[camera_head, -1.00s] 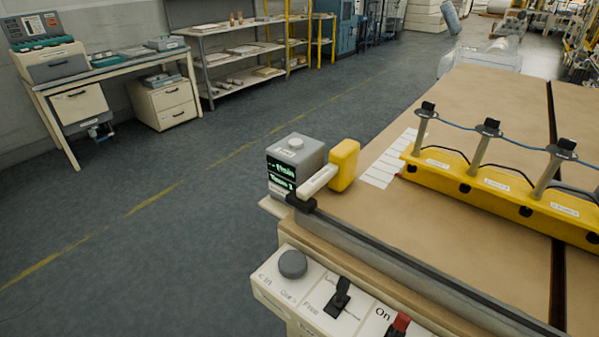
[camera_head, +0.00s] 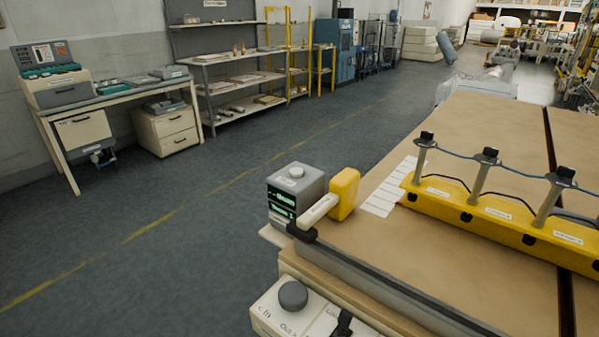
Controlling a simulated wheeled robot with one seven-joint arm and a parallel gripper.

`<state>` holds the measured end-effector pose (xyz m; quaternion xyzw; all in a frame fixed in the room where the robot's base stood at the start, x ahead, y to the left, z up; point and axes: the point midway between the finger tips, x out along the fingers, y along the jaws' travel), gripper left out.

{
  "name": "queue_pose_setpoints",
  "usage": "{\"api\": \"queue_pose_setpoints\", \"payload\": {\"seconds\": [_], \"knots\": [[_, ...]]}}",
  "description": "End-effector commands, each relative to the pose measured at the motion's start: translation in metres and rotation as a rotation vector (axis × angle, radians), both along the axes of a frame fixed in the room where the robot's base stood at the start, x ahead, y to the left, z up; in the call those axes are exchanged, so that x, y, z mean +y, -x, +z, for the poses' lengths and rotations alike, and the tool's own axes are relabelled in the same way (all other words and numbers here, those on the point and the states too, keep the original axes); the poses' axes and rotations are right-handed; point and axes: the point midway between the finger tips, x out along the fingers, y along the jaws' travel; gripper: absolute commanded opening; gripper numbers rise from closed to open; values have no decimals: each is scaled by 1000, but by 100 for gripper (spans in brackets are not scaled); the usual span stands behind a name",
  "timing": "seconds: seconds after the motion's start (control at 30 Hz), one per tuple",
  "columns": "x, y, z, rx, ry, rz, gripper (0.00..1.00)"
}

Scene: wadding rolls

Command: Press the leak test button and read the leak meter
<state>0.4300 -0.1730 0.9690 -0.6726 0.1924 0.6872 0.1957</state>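No button or meter that I can read as the leak test is in view. A grey box (camera_head: 310,188) with a green-lit display (camera_head: 281,203) stands at the near left corner of the brown-topped table (camera_head: 460,130); its text is too small to read surely. A cream panel (camera_head: 270,312) with a dark round knob (camera_head: 293,295) shows at the bottom edge, partly cut off. A console (camera_head: 55,85) with a dark display panel stands on the desk at the far left. My gripper is not in view.
A yellow bar (camera_head: 440,195) with several upright posts lies across the table. A yellow block with a pale handle (camera_head: 344,190) is beside the grey box. Shelves (camera_head: 235,85) and a drawer unit (camera_head: 168,130) line the back wall. The floor (camera_head: 150,270) at left is clear.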

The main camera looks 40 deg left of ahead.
Motion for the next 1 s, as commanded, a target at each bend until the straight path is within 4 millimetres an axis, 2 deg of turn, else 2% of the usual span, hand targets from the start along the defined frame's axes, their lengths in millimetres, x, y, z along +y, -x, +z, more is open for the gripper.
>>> {"api": "queue_pose_setpoints", "payload": {"seconds": [0.03, 0.13, 1.0], "knots": [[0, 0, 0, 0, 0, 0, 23], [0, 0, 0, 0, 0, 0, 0], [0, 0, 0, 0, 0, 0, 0]]}}
